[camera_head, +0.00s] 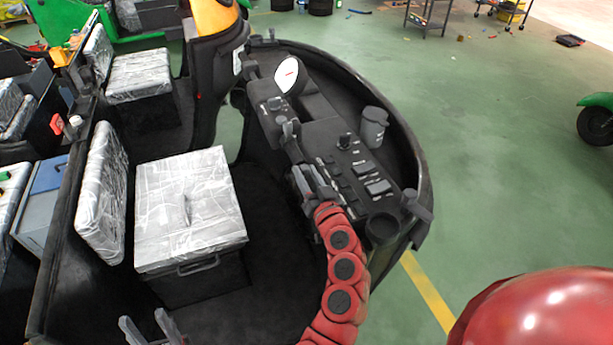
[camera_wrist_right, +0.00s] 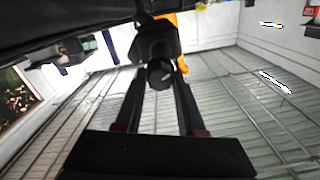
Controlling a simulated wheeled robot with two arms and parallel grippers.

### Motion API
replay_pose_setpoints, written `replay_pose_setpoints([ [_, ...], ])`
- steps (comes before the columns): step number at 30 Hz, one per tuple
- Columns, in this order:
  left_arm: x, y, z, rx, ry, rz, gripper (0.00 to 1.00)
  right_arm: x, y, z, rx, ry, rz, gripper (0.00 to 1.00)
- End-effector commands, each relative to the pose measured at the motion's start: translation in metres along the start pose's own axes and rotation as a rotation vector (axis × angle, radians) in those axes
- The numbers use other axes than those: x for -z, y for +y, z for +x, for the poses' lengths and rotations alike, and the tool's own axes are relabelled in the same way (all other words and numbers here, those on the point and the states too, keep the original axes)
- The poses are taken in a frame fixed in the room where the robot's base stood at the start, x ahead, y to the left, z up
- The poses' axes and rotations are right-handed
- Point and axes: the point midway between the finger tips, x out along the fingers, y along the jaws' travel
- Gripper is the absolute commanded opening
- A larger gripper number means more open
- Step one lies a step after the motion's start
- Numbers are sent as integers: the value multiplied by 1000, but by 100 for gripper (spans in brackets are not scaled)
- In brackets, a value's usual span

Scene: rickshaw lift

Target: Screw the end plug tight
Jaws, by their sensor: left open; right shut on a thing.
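My right gripper (camera_head: 304,180), on the red arm, is at the near edge of the black dashboard console. In the right wrist view its two fingers (camera_wrist_right: 158,95) are shut on a dark round part, which I take to be the end plug (camera_wrist_right: 160,74). The plug sits at the near end of a wider dark piece (camera_wrist_right: 156,42). In the head view the plug is too small and dark to make out. My left gripper (camera_head: 150,328) is open and empty at the bottom edge, low in front of the wrapped seat.
The console (camera_head: 352,165) carries switches, a white round gauge (camera_head: 287,75) and a grey cup (camera_head: 373,127). A plastic-wrapped seat box (camera_head: 190,205) stands to the left. A dark curved body rim (camera_head: 415,155) bounds the right.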

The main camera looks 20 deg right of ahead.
Motion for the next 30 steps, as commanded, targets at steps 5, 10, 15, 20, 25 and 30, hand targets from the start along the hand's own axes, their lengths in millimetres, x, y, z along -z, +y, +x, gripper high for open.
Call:
replay_pose_setpoints([
  [5, -2, 0, -9, 0, 0, 0, 50, -2, 1, 0, 2, 0, 163, 0],
  [10, -2, 1, -14, 0, 0, 0, 50, -2, 1, 0, 1, 0, 325, 0],
  [15, -3, 1, -17, 0, 0, 0, 50, -1, 2, 0, -1, 1, 487, 0],
  [20, -3, 1, -20, 0, 0, 0, 50, -1, 3, 0, -2, 1, 639, 0],
  [25, -3, 1, -20, 0, 0, 0, 50, -1, 2, 0, 0, 0, 801, 0],
  [30, -3, 1, -19, 0, 0, 0, 50, -1, 3, 0, -1, -1, 963, 0],
])
